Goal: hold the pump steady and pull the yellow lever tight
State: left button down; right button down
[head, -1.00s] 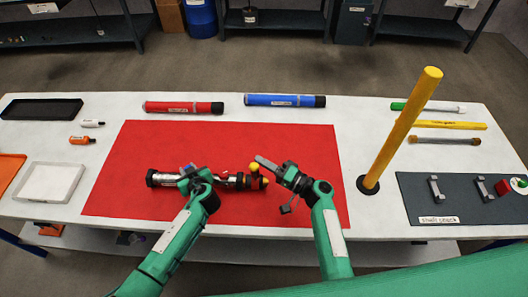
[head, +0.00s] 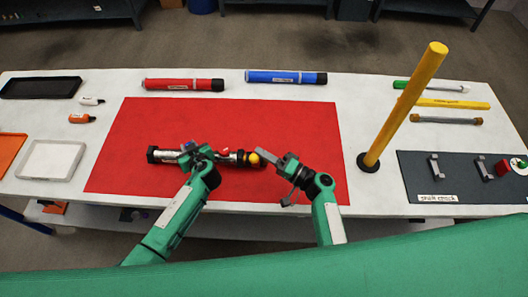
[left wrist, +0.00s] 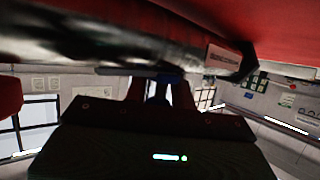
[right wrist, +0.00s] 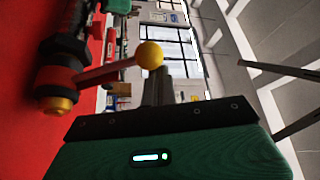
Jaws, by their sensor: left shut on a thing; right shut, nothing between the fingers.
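The pump (head: 225,156) is a dark and silver tube lying across the red mat (head: 140,120). My left gripper (head: 190,152) is shut on its body, left of its middle. The pump fills the top of the left wrist view (left wrist: 150,40), close and blurred. The yellow ball (head: 254,158) of the lever is at the pump's right end. In the right wrist view the ball (right wrist: 149,55) tops a red-orange lever (right wrist: 105,72), beside a brass end (right wrist: 57,105). My right gripper (head: 264,156) is shut and empty, its fingertips close beside the ball; contact is unclear.
A yellow post (head: 405,105) stands right of the mat. A red tube (head: 183,84) and a blue tube (head: 286,76) lie behind it. A dark board (head: 440,180) with brackets is at the right. Trays (head: 50,160) stand at the left.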

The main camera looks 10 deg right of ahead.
pick_arm(q)
jog(key=shift+r, duration=0.1)
pick_arm(e)
notch_tip(320, 180, up, 3)
jog(key=w+d, duration=0.1)
jog(key=w, duration=0.2)
jog(key=w+f+v, duration=0.1)
jog(key=f+v, duration=0.1)
jog(key=v, duration=0.8)
jog(key=shift+d, duration=0.2)
jog(key=shift+f, duration=0.1)
pick_arm(q)
jog(key=c, duration=1.1)
grip_release()
pick_arm(e)
jog(key=shift+s, duration=0.1)
pick_arm(q)
jog(key=shift+s, duration=0.1)
